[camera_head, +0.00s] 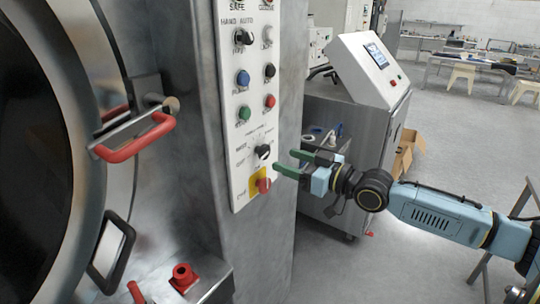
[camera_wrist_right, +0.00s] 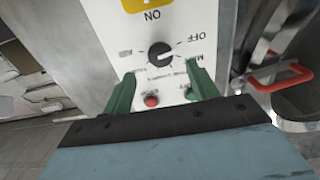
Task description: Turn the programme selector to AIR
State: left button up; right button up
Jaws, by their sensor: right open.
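The programme selector (camera_head: 262,152) is a black round knob on the white control panel (camera_head: 240,205), just above the yellow plate with the red switch. It also shows in the right wrist view (camera_wrist_right: 160,55), where the picture is upside down and printed labels, one reading OFF, surround it. I cannot tell surely which label its pointer faces. My right gripper (camera_head: 285,161) has green fingers, which stand apart to the right of the selector. In the wrist view the open fingers (camera_wrist_right: 163,85) point toward the knob, with nothing between them but panel behind. My left gripper is not in view.
A red switch (camera_head: 264,185) sits on a yellow plate below the selector. Coloured buttons and two more knobs (camera_head: 243,37) are above. A red door handle (camera_head: 135,140) juts out at the left. A wheeled steel cabinet (camera_head: 340,115) stands behind my right arm.

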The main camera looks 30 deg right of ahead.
aim_at(267, 153)
jog(key=shift+x, duration=3.2)
jog(key=shift+c, duration=0.5)
jog(key=c, duration=0.9)
